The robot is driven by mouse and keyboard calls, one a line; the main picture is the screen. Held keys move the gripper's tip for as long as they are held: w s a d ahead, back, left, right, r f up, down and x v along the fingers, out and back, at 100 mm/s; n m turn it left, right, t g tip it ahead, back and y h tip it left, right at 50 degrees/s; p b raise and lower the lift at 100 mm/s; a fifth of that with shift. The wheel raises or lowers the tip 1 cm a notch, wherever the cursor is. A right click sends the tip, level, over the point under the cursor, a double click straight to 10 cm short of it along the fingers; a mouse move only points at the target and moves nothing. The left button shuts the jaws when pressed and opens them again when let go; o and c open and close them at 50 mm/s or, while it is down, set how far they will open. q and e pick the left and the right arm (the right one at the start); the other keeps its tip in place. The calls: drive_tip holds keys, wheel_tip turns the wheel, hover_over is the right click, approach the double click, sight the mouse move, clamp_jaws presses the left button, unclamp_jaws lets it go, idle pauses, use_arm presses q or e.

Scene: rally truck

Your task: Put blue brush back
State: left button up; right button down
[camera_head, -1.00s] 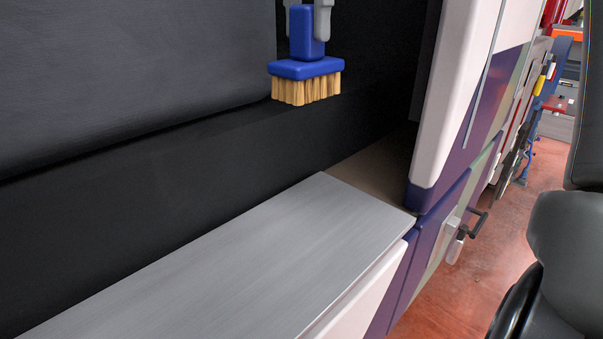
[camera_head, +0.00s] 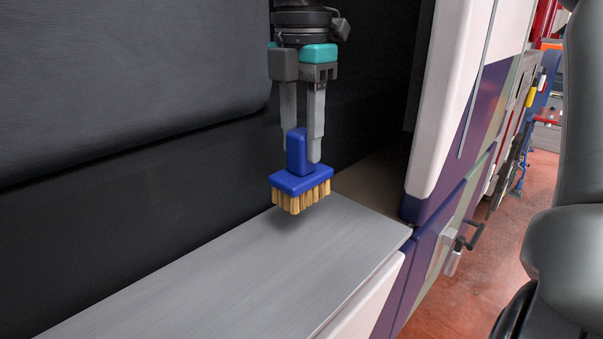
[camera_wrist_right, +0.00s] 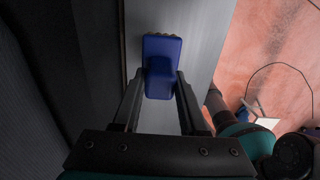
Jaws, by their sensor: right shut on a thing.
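The blue brush (camera_head: 300,181) has tan bristles pointing down and an upright blue handle. My right gripper (camera_head: 302,155) is shut on the handle from above. The brush hangs over the far end of the grey metal shelf (camera_head: 230,270). A soft shadow lies below the bristles, and a small gap seems to remain, though I cannot tell for sure. In the right wrist view the blue brush (camera_wrist_right: 162,65) sits between the fingertips, with the shelf beneath it. My left gripper is not in view.
A dark padded panel (camera_head: 130,90) and black wall stand along the shelf's left side. A white and purple truck panel (camera_head: 465,110) rises at the right end. Red floor (camera_head: 440,295) lies to the right. The shelf surface is otherwise clear.

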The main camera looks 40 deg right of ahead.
sight(301, 175)
wheel_tip(301, 175, down, 6)
drive_tip(key=shift+r, duration=0.15)
drive_tip(key=shift+c, duration=2.2)
unclamp_jaws()
